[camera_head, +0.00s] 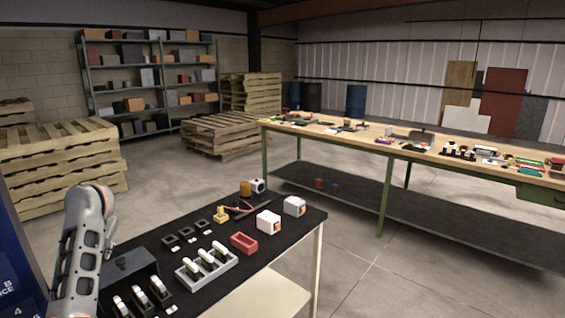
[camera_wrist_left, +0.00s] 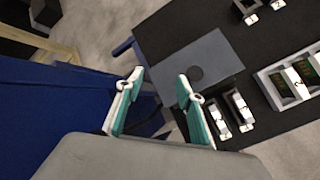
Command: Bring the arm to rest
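My left arm (camera_head: 85,240) rises at the left of the head view, beside the black-topped table. Its gripper fingers cannot be made out there. In the left wrist view my left gripper (camera_wrist_left: 160,97) has its two white and teal fingers spread apart, with nothing between them. It points toward a dark grey box (camera_wrist_left: 208,58) on the table edge; the box also shows in the head view (camera_head: 130,268). My right gripper is not in either view.
The black table (camera_head: 205,295) carries a grey tray (camera_head: 180,279) with white-topped parts, a red bin (camera_head: 244,242), and white-grey detector-like units (camera_head: 268,222) (camera_head: 294,206). A blue panel (camera_wrist_left: 50,120) stands close by the left gripper. A cluttered wooden workbench (camera_head: 365,138) stands behind, across open floor.

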